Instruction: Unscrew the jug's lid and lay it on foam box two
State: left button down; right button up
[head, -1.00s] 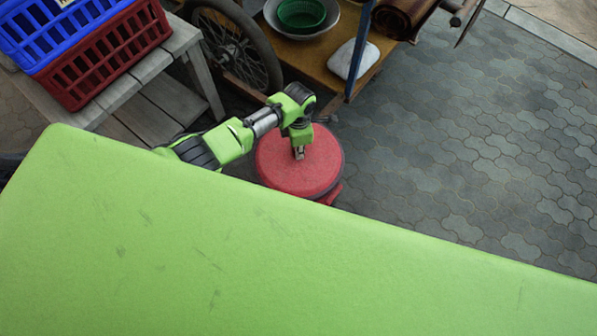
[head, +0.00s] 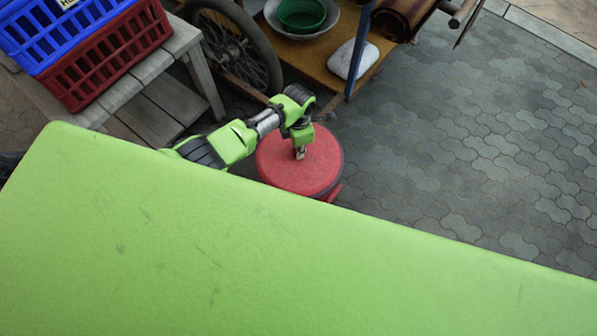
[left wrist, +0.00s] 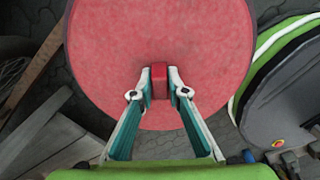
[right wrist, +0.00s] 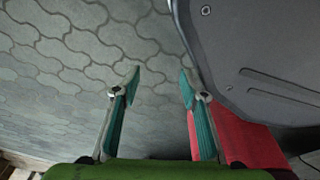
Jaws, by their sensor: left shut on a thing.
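The jug's red round lid (head: 291,168) faces up in the head view, just beyond a large green surface that hides part of the jug. In the left wrist view the lid (left wrist: 160,40) fills the upper middle and has a small red knob (left wrist: 159,82). My left gripper (head: 299,154) points down at the lid; in the left wrist view its fingers (left wrist: 159,85) are shut on the knob from both sides. My right gripper (right wrist: 158,80) is open and empty above the paving, its fingers well apart. I see no foam box in these frames.
A blue crate (head: 62,32) on a dark red crate (head: 105,58) stands on a wooden bench (head: 180,45) at upper left. Behind the jug are a spoked wheel (head: 232,45) and a cart shelf (head: 325,58) with a green bowl (head: 302,14). Paving (head: 470,140) at right is clear.

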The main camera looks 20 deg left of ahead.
pick_arm(q)
jog(key=shift+s+a+f, duration=0.1)
jog(key=shift+s, duration=0.2)
jog(key=shift+n+p, duration=0.4)
jog(key=shift+n, duration=0.5)
jog(key=shift+n+p, duration=0.3)
jog(key=shift+p, duration=0.05)
pick_arm(e)
jog(key=shift+s+d+f, duration=0.35)
jog(key=shift+s+f, duration=0.05)
jog(key=shift+f, duration=0.15)
jog(key=shift+s+d+f, duration=0.3)
jog(key=shift+s+f, duration=0.1)
jog(key=shift+f, duration=0.1)
pick_arm(q)
jog(key=shift+w, duration=0.1)
jog(key=shift+r, duration=0.2)
pick_arm(e)
jog(key=shift+s, duration=0.1)
